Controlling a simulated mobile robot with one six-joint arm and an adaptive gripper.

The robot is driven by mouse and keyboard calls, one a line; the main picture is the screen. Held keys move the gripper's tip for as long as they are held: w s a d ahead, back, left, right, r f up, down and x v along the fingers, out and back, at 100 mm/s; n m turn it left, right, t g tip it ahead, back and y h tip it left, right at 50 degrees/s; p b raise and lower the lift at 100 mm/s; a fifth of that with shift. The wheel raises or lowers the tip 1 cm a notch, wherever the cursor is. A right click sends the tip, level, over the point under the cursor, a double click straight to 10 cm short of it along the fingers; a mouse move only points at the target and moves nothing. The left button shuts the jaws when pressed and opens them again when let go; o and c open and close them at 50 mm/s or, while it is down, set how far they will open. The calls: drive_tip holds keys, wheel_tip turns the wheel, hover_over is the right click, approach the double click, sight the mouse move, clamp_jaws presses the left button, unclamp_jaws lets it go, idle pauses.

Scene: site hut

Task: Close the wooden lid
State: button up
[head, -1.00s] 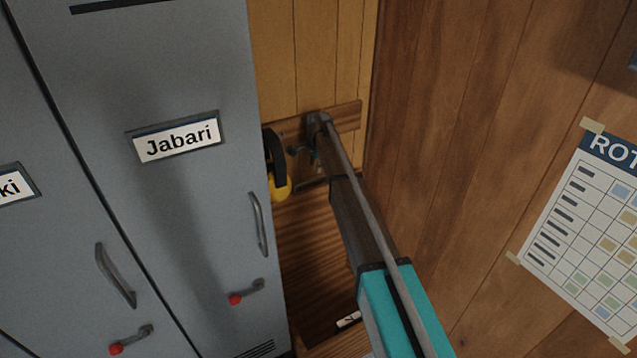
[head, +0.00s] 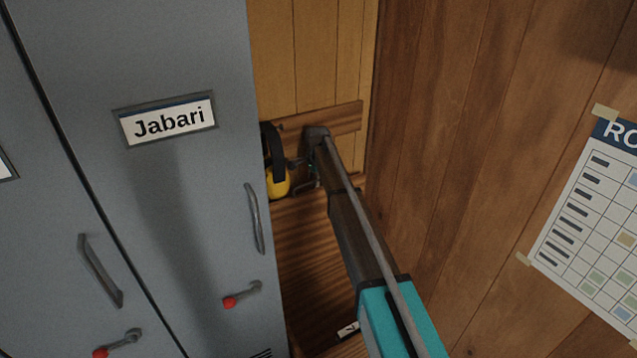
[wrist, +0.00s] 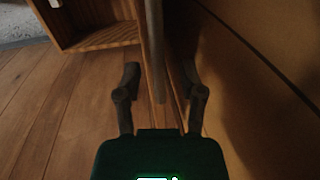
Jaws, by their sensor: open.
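A dark-grained wooden panel (head: 305,240), which looks like the wooden lid standing raised, shows in the gap between the lockers and the right wall. My arm crosses part of it. My gripper (head: 309,172) is at the panel's upper edge, small and partly hidden by my wrist. In the wrist view my gripper (wrist: 160,82) is open, with one finger on each side of a narrow upright wooden edge (wrist: 148,75). I cannot tell whether a finger touches it. An open wooden box interior (wrist: 105,38) shows at the upper left.
Grey lockers (head: 175,60), one labelled Jabari, stand close on the left. A wooden wall (head: 460,150) with a rota sheet (head: 600,220) is close on the right. Yellow ear defenders (head: 276,180) hang by a wooden rail (head: 345,118), just left of my gripper.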

drive_tip(key=shift+c, duration=0.2)
clamp_jaws()
